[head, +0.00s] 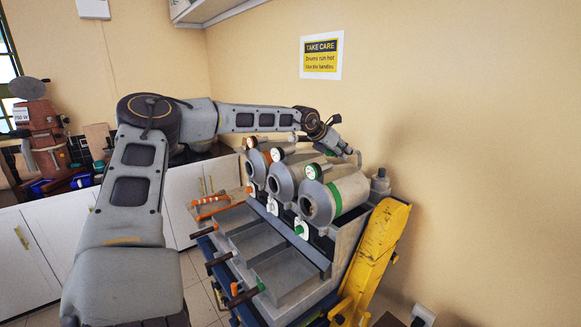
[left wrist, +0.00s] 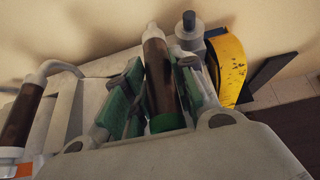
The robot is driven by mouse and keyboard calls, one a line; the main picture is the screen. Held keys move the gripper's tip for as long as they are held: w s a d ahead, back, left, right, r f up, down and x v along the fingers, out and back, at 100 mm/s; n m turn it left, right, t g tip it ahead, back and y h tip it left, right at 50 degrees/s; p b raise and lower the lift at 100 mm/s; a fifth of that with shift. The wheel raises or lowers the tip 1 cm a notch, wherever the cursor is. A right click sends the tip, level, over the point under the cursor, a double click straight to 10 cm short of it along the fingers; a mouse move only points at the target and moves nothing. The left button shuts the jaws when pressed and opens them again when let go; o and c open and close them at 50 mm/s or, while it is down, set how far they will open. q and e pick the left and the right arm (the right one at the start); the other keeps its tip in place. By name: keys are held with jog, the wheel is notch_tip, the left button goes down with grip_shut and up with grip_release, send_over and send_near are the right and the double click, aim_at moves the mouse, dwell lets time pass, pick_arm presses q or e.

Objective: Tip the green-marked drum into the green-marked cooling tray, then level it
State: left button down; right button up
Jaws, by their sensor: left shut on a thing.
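The green-marked drum (head: 346,194) is the nearest of three grey drums in the head view, with a green band and a green-rimmed dial. Its open mouth faces the trays, and it lies at about the same slant as the other drums. The green-marked cooling tray (head: 287,272) sits below and in front of it and looks empty. My left gripper (head: 346,150) reaches over the drums to the rear of the green-marked one. In the left wrist view its green-padded fingers are shut on a brown handle (left wrist: 158,75) with a green collar. My right gripper is not in view.
Two other drums (head: 283,180) stand beside the green one, and an orange-collared handle (left wrist: 22,115) shows at left in the wrist view. A yellow curved piece (head: 380,245) stands at the machine's right side. The wall is close behind.

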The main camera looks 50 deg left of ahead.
aim_at(327, 152)
pick_arm(q)
jog(key=shift+s, duration=0.15)
jog(key=shift+s+b, duration=0.2)
jog(key=shift+b, duration=0.1)
jog(key=shift+s+a+r+b, duration=0.1)
jog(key=shift+s+r+b, duration=0.1)
jog(key=shift+s, duration=0.35)
jog(key=shift+s+r+b, duration=0.1)
jog(key=shift+s+b, duration=0.1)
jog(key=shift+s, duration=0.35)
jog(key=shift+s+a+r+b, duration=0.15)
jog(key=shift+s+b, duration=0.25)
jog(key=shift+s, duration=0.35)
jog(key=shift+s+r+b, duration=0.1)
jog(key=shift+s+b, duration=0.3)
jog(key=shift+s, duration=0.3)
jog(key=shift+s+a+r+b, duration=0.1)
jog(key=shift+s+r+b, duration=0.25)
jog(key=shift+s, duration=0.3)
jog(key=shift+s+r+b, duration=0.15)
jog(key=shift+s+b, duration=0.25)
jog(key=shift+s, duration=0.25)
